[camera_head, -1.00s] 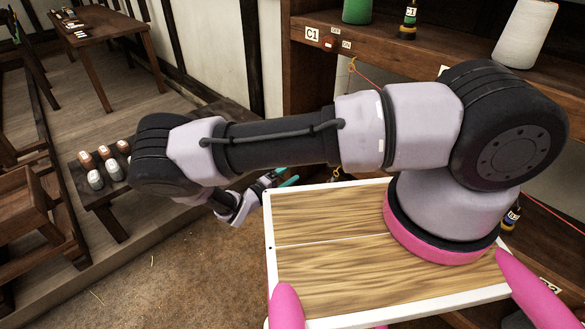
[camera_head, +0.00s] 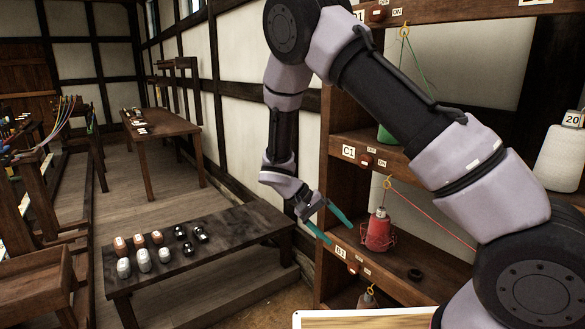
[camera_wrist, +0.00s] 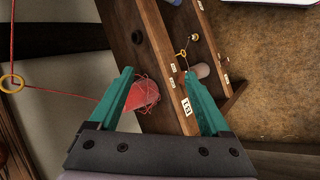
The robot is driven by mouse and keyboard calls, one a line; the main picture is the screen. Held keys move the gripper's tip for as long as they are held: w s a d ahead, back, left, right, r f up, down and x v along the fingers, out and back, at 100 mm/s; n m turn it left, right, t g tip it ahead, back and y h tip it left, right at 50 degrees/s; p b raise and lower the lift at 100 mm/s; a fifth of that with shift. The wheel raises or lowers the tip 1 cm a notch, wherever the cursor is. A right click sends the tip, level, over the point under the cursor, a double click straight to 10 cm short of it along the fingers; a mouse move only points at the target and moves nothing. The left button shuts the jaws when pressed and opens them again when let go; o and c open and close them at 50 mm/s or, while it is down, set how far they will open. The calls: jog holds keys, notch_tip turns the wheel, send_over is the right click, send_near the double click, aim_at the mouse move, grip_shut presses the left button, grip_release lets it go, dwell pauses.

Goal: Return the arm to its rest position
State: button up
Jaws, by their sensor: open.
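My gripper (camera_head: 335,227) is open and empty, its two teal fingers spread apart in front of the shelf unit. My arm is raised and bent, reaching over from the right of the head view. The same red cone (camera_head: 379,230) stands on a shelf just right of the fingers in the head view. Nothing is between the fingertips, and the cone looks apart from them.
The wooden shelf unit (camera_head: 400,287) with labels and yellow rings is close to my gripper. A low dark bench (camera_head: 215,255) with several white, orange and black items stands left of it. A wooden table (camera_head: 165,129) stands farther back.

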jog(key=s+d+r+m+t+y, duration=0.15)
jog(key=d+r+y, duration=0.25)
jog(key=r, duration=0.7)
jog(key=s+d+r+m+g+y, duration=0.1)
jog(key=s+d+r+y, duration=0.2)
jog(key=r, duration=0.7)
jog(key=s+d+r+t+y, duration=0.2)
jog(key=s+d+r+t, duration=0.1)
jog(key=r, duration=0.4)
jog(key=s+d+r+m+t+y, duration=0.1)
jog(key=s+d+r+t, duration=0.2)
jog(key=s+r, duration=0.4)
jog(key=shift+s+r+t+y, duration=0.4)
jog(key=shift+s+t, duration=0.2)
jog(key=shift+t, duration=0.25)
